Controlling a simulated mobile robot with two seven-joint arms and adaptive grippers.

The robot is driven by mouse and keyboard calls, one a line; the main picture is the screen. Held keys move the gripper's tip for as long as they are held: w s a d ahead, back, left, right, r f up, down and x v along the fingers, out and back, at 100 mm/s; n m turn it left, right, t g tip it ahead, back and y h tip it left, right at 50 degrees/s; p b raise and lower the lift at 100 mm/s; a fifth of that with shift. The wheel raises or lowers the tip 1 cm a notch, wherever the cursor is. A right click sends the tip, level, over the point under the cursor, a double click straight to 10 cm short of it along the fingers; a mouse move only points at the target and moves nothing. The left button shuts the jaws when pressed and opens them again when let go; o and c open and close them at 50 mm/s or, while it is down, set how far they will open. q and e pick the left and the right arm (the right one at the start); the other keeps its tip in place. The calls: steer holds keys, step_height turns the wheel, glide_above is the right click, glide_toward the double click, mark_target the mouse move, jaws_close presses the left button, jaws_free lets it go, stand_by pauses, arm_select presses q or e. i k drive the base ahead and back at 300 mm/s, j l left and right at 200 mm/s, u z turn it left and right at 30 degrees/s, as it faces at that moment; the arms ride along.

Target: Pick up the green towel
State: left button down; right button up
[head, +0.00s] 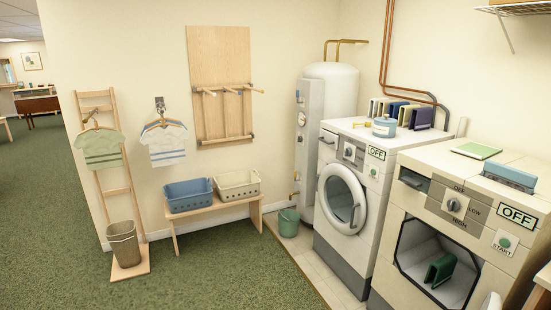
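A dark green folded towel (440,270) stands inside the open drum of the dryer at the lower right. Neither of my grippers is in view.
The washer (352,151) has its round door closed; the dryer (416,198) stands to its right. A bench (219,210) holds a blue basket (187,195) and a cream basket (237,184). A green bucket (289,223) stands beside it. Green carpet (210,277) is clear in front.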

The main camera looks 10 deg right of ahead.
mark_target(442, 270)
steer(key=k+l+z, duration=0.15)
steer(key=z, duration=0.3)
steer(key=l+z, duration=0.5)
steer(key=k+l+z, duration=0.1)
steer(key=z, duration=0.35)
steer(key=i+l, duration=0.05)
steer(key=l, duration=0.05)
